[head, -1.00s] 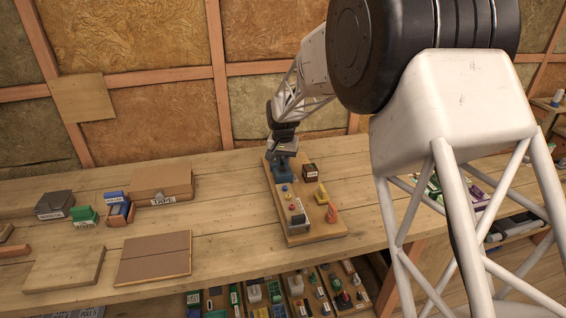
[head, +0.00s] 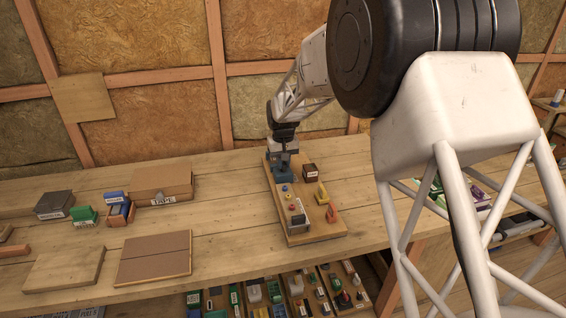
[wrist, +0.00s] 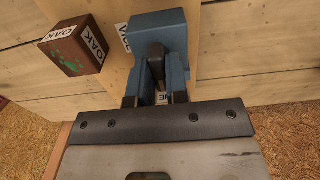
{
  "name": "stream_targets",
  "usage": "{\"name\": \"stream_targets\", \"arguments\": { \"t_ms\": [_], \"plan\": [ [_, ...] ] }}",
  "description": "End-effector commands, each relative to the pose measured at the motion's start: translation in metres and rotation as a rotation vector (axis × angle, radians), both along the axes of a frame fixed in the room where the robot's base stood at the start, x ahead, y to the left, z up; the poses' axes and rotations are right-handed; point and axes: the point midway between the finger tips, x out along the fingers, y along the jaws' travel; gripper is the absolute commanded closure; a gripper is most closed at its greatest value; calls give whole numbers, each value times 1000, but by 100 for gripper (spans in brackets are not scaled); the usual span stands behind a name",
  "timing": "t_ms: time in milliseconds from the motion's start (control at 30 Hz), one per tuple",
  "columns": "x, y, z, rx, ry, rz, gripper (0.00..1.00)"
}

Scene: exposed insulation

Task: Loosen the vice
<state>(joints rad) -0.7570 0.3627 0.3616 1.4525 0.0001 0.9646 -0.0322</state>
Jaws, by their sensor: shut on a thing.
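The blue vice (head: 281,174) stands at the far end of a wooden board on the workbench. In the wrist view, the vice (wrist: 155,28) carries a white label reading VICE. A dark upright piece (wrist: 156,62), apparently its handle, shows in front of the blue body. My gripper (head: 284,158) is down at the vice from above. In the wrist view, my gripper (wrist: 157,84) is shut on the dark handle piece, with a finger on either side. The exact contact is partly hidden by the fingers.
A dark red-brown block labelled OAK (wrist: 77,47) stands close beside the vice. Small yellow, red and grey items sit on the same board (head: 300,238). A cardboard box (head: 162,180) and flat panels lie on the left. The bench between is clear.

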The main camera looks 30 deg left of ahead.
Motion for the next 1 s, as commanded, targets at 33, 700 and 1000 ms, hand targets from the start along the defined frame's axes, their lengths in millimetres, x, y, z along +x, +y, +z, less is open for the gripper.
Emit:
{"name": "stream_targets", "arguments": {
  "t_ms": [33, 700, 1000],
  "plan": [
    [-1, 0, 0, -1, 1, 1, 100],
    [0, 0, 3, 0, 0, -1, 60],
    [0, 0, 30, 1, -1, -1, 60]
  ]
}}
